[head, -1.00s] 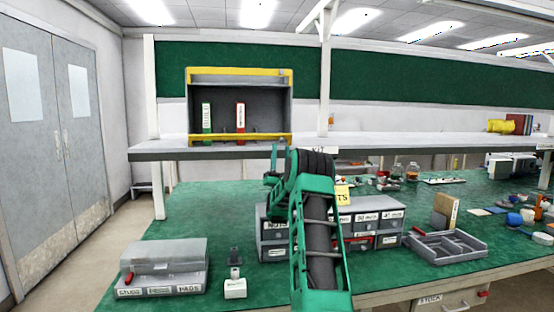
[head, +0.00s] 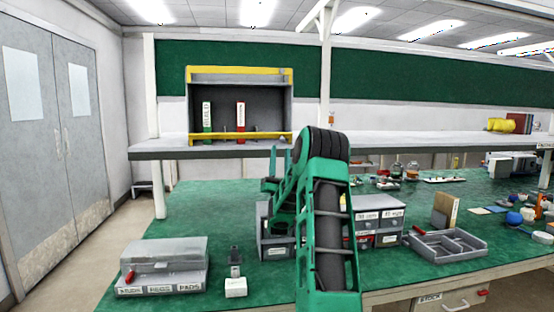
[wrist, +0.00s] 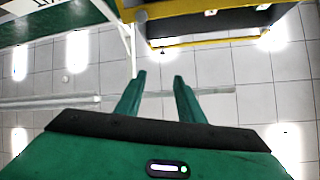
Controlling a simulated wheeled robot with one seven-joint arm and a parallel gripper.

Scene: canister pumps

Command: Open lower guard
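A grey cabinet (head: 222,110) stands on the shelf with its front open to view. A yellow lower guard bar (head: 215,138) runs across the bottom of its opening. A yellow upper guard (head: 240,71) runs along its top edge; a yellow edge of the cabinet also shows in the wrist view (wrist: 215,42). My gripper (head: 280,158) points upward, below and to the right of the lower guard in the picture, apparently apart from it. In the wrist view its two fingers (wrist: 158,85) are spread with nothing between them.
The shelf (head: 400,142) spans above the green bench (head: 190,215). Drawer boxes (head: 378,222), a tray (head: 450,245) and a grey case (head: 165,255) stand on the bench. A white post (head: 325,85) rises right of the cabinet.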

